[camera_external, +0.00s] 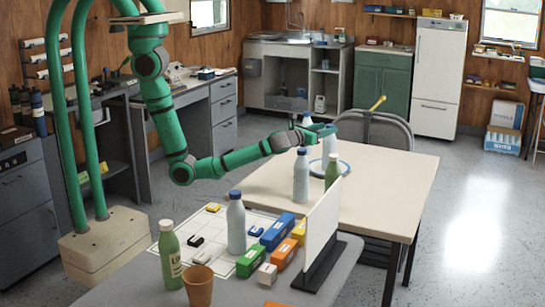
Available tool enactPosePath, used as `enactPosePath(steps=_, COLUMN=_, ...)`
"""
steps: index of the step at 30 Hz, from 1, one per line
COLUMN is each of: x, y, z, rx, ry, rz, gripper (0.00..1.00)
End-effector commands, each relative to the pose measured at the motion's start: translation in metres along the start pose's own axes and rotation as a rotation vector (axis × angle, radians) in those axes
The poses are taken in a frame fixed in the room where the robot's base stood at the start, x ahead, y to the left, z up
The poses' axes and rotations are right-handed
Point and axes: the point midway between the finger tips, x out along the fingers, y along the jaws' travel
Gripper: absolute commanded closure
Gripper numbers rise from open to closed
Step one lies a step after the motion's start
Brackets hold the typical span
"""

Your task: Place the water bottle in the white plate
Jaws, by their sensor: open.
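The white plate (344,169) with a blue rim lies on the cream table. A pale bottle (328,148) shows at the plate, upright, its top hidden by my gripper (321,130). My gripper is open and close around or beside this bottle's top; I cannot tell whether it touches. Another grey-blue bottle (236,225) stands on the nearer grey table.
The cream table (400,180) is clear on its right side. On the grey table, a white upright panel (322,228), coloured boxes (277,232), a green bottle (170,255) and a brown cup (199,287) stand close together. A chair (375,130) is behind the cream table.

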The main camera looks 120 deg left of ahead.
Motion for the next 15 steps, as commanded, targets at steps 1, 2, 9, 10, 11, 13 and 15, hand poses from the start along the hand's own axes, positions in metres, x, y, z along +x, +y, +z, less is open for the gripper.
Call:
enactPosePath(steps=1, x=-0.011, y=-0.001, z=-0.001, rx=0.001, ry=0.000, rz=-0.002, gripper=0.54)
enactPosePath(steps=2, x=-0.016, y=-0.001, z=0.000, rx=0.001, ry=-0.001, rz=-0.003, gripper=0.54)
enactPosePath(steps=9, x=-0.044, y=0.000, z=-0.001, rx=0.000, ry=0.000, rz=-0.001, gripper=0.54)
enactPosePath(steps=10, x=-0.046, y=0.000, z=0.000, rx=0.000, ry=0.000, rz=0.000, gripper=0.54)
enactPosePath(steps=11, x=-0.047, y=0.000, z=0.000, rx=0.000, ry=0.000, rz=0.000, gripper=0.54)
enactPosePath(steps=13, x=-0.049, y=0.000, z=0.000, rx=-0.001, ry=-0.001, rz=0.000, gripper=0.54)
enactPosePath(steps=15, x=-0.050, y=0.000, z=0.000, rx=-0.001, ry=-0.001, rz=0.000, gripper=0.54)
